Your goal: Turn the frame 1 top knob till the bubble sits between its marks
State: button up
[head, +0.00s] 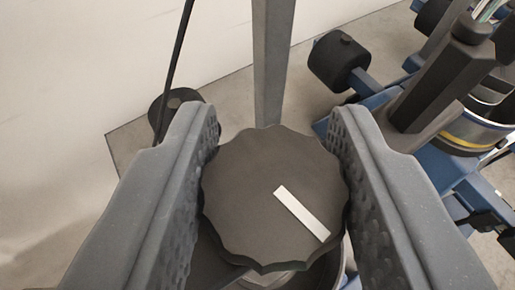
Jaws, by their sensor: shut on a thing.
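The dark, scalloped top knob (255,185) fills the middle of the head view, seen from above. A white pointer strip (302,213) on its face slants from upper left to lower right. My gripper (276,160) is shut on the knob, one finger on its left side and one on its right. I cannot read a frame number here. No bubble or marks show in this view. What lies below the knob is mostly hidden by it and by my fingers.
A grey upright post (272,60) stands just behind the knob. A blue frame with a black round knob (338,60) and a dark block (440,75) is at the upper right. A pale wall (90,70) is at the left.

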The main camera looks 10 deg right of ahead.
jog(key=shift+d+r+m+h+b, duration=0.1)
jog(key=shift+d+m+h+b, duration=0.4)
jog(key=shift+h+b, duration=0.1)
jog(key=shift+r, duration=0.1)
jog(key=shift+a+m+g+h+b, duration=0.2)
jog(key=shift+m+g+h+b, duration=0.1)
jog(key=shift+m+h+b, duration=0.1)
